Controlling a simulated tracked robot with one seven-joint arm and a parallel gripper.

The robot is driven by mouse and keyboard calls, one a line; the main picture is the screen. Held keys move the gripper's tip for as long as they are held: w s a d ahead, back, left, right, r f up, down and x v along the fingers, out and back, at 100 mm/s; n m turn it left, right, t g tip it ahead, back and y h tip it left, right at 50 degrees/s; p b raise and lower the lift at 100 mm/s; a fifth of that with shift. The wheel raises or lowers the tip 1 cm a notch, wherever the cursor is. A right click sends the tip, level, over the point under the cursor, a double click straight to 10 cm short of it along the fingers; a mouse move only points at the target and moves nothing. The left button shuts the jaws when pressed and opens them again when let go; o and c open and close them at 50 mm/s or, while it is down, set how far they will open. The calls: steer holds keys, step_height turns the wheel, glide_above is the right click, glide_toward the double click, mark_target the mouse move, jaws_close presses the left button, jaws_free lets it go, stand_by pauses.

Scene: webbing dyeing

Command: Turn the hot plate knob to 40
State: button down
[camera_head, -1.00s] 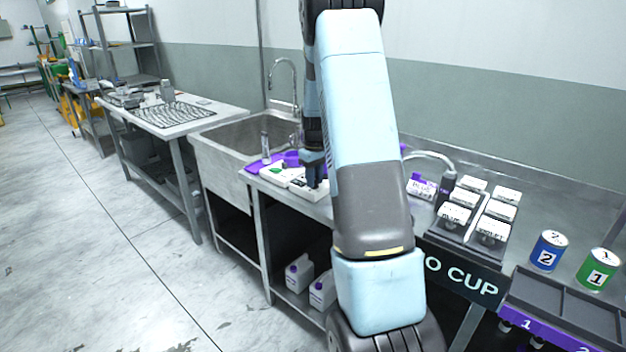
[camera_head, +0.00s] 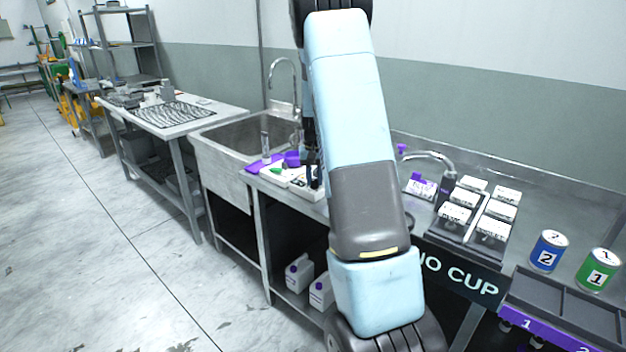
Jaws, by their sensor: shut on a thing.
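The white hot plate (camera_head: 302,192) sits on the steel counter right of the sink, mostly behind my arm. My gripper (camera_head: 314,184) is small and dark in this view, pointing down at the hot plate. It is shut on what looks like the hot plate knob. The knob itself and its scale are hidden by the gripper and arm, so the setting cannot be read.
Left of the hot plate are a purple cup (camera_head: 292,159), a clear cylinder (camera_head: 266,146) and a purple tray (camera_head: 254,166). The sink (camera_head: 240,135) lies beyond. Labelled boxes (camera_head: 455,213) and cans (camera_head: 548,251) stand to the right.

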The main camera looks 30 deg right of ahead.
mark_target(315, 179)
steer(key=shift+s+f, duration=0.1)
steer(key=shift+s, duration=0.05)
steer(key=c, duration=0.9)
jaws_free()
step_height(315, 179, up, 14)
steer(key=shift+f, duration=0.1)
stand_by(0.3)
